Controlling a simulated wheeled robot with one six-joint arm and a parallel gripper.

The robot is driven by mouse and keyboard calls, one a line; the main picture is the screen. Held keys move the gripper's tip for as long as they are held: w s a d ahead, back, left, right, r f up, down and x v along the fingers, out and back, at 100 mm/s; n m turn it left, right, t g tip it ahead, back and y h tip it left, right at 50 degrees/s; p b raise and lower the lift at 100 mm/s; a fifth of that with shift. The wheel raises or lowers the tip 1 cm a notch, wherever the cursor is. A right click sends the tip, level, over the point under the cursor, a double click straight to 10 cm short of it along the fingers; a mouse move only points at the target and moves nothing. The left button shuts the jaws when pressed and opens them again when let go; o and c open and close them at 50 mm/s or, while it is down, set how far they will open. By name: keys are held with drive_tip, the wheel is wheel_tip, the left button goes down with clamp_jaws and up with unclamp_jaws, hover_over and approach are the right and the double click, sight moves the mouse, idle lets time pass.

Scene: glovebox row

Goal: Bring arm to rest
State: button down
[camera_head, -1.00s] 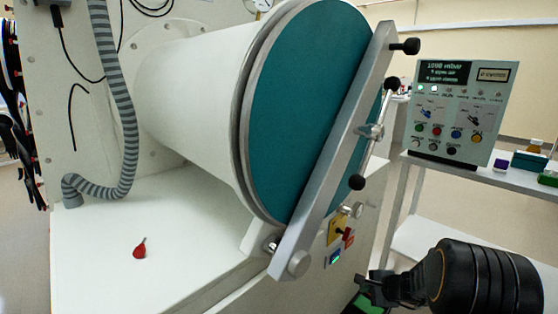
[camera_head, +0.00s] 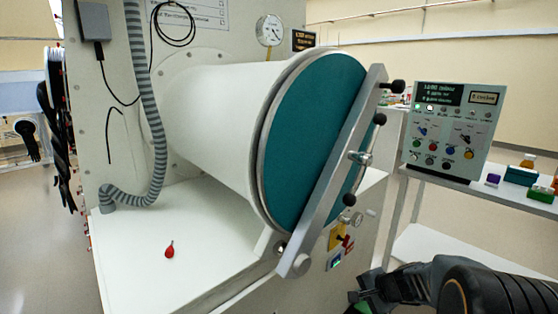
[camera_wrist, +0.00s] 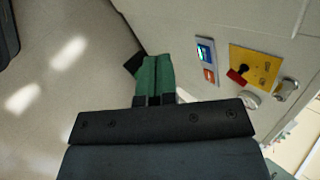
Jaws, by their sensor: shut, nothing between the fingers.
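My gripper shows in the wrist view (camera_wrist: 154,80) with its green fingers shut together and nothing between them. In the head view my gripper (camera_head: 362,302) is at the bottom, right of centre, partly cut off by the frame edge. It hangs in front of the glovebox's front face, below the teal antechamber door (camera_head: 312,140), apart from it. My dark arm fills the lower right corner.
A silver clamp bar (camera_head: 338,170) with black knobs crosses the door. A yellow switch plate (camera_head: 337,235) shows on the front face, also in the wrist view (camera_wrist: 256,68). A red bulb-shaped item (camera_head: 169,251) lies on the white ledge. A control panel (camera_head: 449,130) stands right on a shelf.

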drive_tip(key=s+a+r+n+h+p, duration=0.1)
drive_tip(key=s+r+n+p, duration=0.3)
drive_tip(key=r, duration=0.5)
drive_tip(key=s+a+r+n+g+h+p, duration=0.1)
drive_tip(key=s+a+r+n+h+p, duration=0.1)
drive_tip(key=s+r+n+p, duration=0.2)
drive_tip(key=s+a+r+n+g+h+p, duration=0.1)
drive_tip(key=s+r+n+p, duration=0.3)
drive_tip(key=s+r+p, duration=0.4)
wheel_tip(320, 180, up, 8)
drive_tip(key=a+h+p, duration=0.1)
drive_tip(key=p, duration=0.1)
drive_tip(key=shift+s+a+f+p, duration=0.15)
drive_tip(key=shift+s+a+p, duration=0.15)
drive_tip(key=shift+s+a, duration=0.1)
